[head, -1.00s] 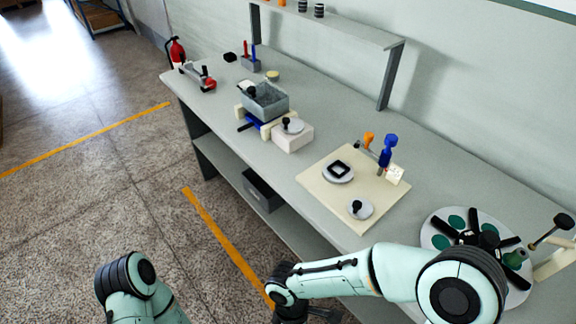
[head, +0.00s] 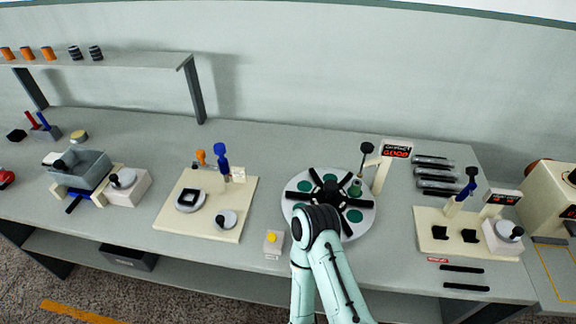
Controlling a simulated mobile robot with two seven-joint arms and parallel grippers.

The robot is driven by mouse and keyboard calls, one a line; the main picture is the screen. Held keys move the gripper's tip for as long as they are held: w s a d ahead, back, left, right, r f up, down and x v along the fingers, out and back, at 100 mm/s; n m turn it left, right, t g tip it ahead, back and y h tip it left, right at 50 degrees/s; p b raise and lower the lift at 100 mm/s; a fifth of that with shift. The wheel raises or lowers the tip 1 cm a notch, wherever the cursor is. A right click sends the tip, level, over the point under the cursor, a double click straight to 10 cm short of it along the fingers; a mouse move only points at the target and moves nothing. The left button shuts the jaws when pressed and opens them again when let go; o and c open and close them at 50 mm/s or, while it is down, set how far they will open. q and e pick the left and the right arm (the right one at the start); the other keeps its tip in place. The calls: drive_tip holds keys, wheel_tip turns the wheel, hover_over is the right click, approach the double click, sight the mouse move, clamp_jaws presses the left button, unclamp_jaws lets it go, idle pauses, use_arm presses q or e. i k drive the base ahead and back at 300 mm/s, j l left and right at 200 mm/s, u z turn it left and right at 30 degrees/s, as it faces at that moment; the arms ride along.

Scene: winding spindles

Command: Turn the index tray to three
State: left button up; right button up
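The index tray (head: 364,222) is a round pale disc on the bench at centre right. It carries green round pads and black radial arms around a dark hub. A post with a black knob (head: 366,148) stands at its back right, beside a small green-topped piece (head: 355,186). No number on the tray can be read. A joint and links of my arm, seemingly the right one, cover the tray's front edge. Neither gripper is in view.
A sign with red characters (head: 397,150) stands behind the tray. A small block with a yellow button (head: 272,241) is to its left. A cream board (head: 222,226) lies farther left, and another cream station (head: 462,240) lies right.

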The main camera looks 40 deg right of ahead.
sight(331, 186)
drive_tip(key=z, duration=1.9)
